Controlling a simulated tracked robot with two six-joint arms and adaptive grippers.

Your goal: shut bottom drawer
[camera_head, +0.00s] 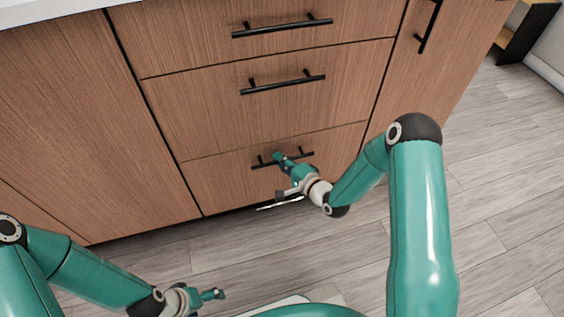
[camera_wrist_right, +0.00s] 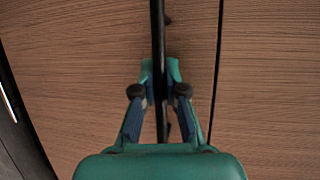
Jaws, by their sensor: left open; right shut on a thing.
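The bottom drawer (camera_head: 220,175) is a brown wood-grain front, lowest in a stack of three. It looks flush or nearly flush with the fronts above; a small gap cannot be ruled out. Its black bar handle (camera_head: 300,156) runs across the front. My right gripper (camera_head: 279,158) is shut on this handle near its middle. In the right wrist view the handle (camera_wrist_right: 157,30) runs between the fingers of my right gripper (camera_wrist_right: 160,78), with the drawer front (camera_wrist_right: 80,80) close behind. My left gripper (camera_head: 218,294) is open and empty, low over the floor, away from the drawers.
The middle drawer (camera_head: 200,110) and top drawer (camera_head: 190,40) look shut, each with a black bar handle. A tall cabinet door (camera_head: 440,70) stands to the right and plain panels (camera_head: 70,110) to the left. The wood floor (camera_head: 510,190) is clear at right.

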